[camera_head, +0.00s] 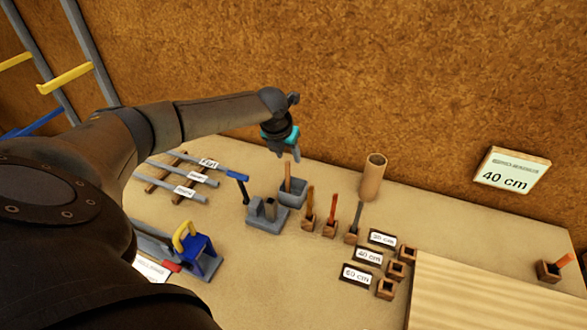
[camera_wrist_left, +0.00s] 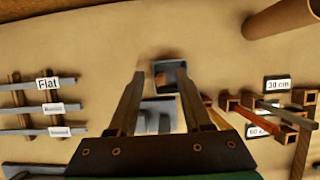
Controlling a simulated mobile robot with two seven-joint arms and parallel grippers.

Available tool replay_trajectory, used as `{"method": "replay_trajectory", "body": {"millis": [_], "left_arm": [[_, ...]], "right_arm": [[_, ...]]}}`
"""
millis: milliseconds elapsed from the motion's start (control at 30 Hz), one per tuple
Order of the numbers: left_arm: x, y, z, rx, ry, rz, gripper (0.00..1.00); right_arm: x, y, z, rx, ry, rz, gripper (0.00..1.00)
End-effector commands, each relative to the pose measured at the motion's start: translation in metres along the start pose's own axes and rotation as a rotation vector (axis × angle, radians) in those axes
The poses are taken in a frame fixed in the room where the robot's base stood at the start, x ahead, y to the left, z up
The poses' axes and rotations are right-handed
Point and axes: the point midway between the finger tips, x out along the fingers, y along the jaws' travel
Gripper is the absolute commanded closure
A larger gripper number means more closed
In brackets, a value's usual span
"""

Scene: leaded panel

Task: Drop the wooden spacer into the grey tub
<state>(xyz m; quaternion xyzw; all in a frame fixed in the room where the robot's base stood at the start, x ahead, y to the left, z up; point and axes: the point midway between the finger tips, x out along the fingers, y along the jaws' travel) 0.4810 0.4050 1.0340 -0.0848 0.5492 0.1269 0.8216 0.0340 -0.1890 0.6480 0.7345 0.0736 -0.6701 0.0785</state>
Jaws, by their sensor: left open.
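The grey tub (camera_head: 294,199) stands on the bench near the back edge, behind a grey block-like fixture (camera_head: 266,216). A slim wooden piece, which looks like the wooden spacer (camera_head: 288,178), stands roughly upright in the tub with its top above the rim. In the left wrist view the spacer's end (camera_wrist_left: 160,79) lies inside the outline of the tub (camera_wrist_left: 168,64). My left gripper (camera_head: 289,155) is open above the tub, its fingers apart and empty. I cannot tell whether the spacer rests on the tub's floor.
Tools in wooden holders (camera_head: 330,220) stand right of the tub, with a cardboard tube (camera_head: 373,176) behind. Labelled lead strips (camera_head: 185,178) lie left. A blue-and-yellow tool (camera_head: 196,250) is at front left. Small wooden boxes (camera_head: 397,270) sit beside a pale board (camera_head: 480,300).

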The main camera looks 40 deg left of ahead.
Motion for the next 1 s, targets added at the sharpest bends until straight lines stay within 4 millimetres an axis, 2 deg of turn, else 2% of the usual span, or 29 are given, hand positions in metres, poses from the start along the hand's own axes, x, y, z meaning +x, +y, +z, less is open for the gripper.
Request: {"method": "replay_trajectory", "body": {"millis": [267,700,833,1000], "left_arm": [[-0.034,0.001,0.001,0.001,-0.002,0.002,0.5],[-0.122,0.001,0.001,0.001,-0.003,0.001,0.5],[-0.139,0.001,0.001,0.0,-0.002,0.001,0.5],[-0.15,0.001,0.0,-0.001,-0.001,0.001,0.5]], "right_arm": [[-0.004,0.0,0.0,0.0,0.0,0.0,0.5],[-0.01,0.0,-0.001,0.0,0.0,0.0,0.5],[-0.011,0.0,-0.001,0.0,0.0,0.0,0.5],[-0.012,0.0,-0.001,0.001,0.0,0.0,0.5]]}}
